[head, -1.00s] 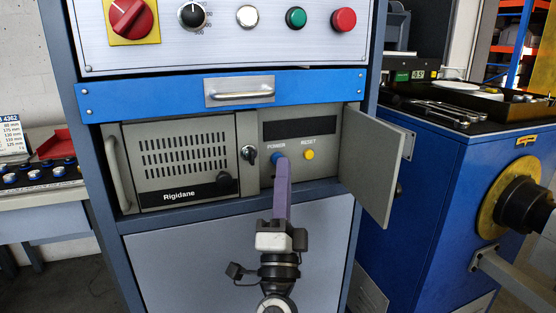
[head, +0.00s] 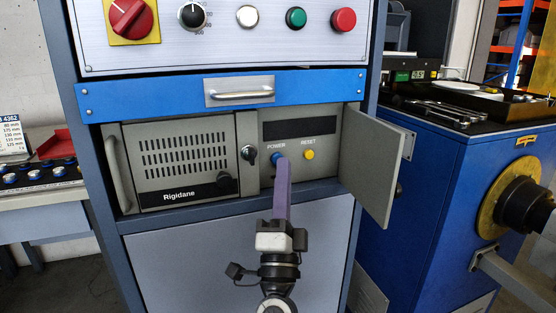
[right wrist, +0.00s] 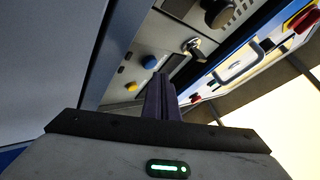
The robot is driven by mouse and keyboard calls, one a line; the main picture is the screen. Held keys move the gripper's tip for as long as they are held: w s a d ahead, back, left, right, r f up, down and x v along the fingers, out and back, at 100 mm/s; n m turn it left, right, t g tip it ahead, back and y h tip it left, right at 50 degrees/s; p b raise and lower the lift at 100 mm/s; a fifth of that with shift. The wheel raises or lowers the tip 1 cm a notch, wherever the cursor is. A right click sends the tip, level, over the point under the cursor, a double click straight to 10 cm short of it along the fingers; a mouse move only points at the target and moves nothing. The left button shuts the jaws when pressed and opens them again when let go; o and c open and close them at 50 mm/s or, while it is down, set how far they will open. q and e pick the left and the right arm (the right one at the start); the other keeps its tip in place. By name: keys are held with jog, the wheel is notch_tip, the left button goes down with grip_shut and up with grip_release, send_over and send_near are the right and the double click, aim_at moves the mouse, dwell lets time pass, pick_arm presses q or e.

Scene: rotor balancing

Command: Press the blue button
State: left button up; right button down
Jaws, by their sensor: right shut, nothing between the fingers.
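The blue button (head: 277,158) sits under the POWER label on the grey panel (head: 322,167) of the open compartment. In the head view its lower right is partly covered by my right gripper's tip. My right gripper (head: 282,166), with purple fingers, is shut and empty, reaching up to the button from below. In the right wrist view the blue button (right wrist: 149,62) shows just beyond and left of the shut fingertips (right wrist: 157,80). I cannot tell whether the tip touches it. My left gripper is not in view.
A yellow RESET button (head: 309,155) is right of the blue one. The compartment's small door (head: 372,165) stands open at the right. A key switch (head: 249,153) is at the left. A blue drawer with a metal handle (head: 240,92) juts above.

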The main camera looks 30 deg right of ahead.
dwell(0.4)
jog(key=shift+w, duration=0.2)
jog(key=shift+w+d, duration=0.1)
jog(key=shift+w, duration=0.15)
dwell(0.3)
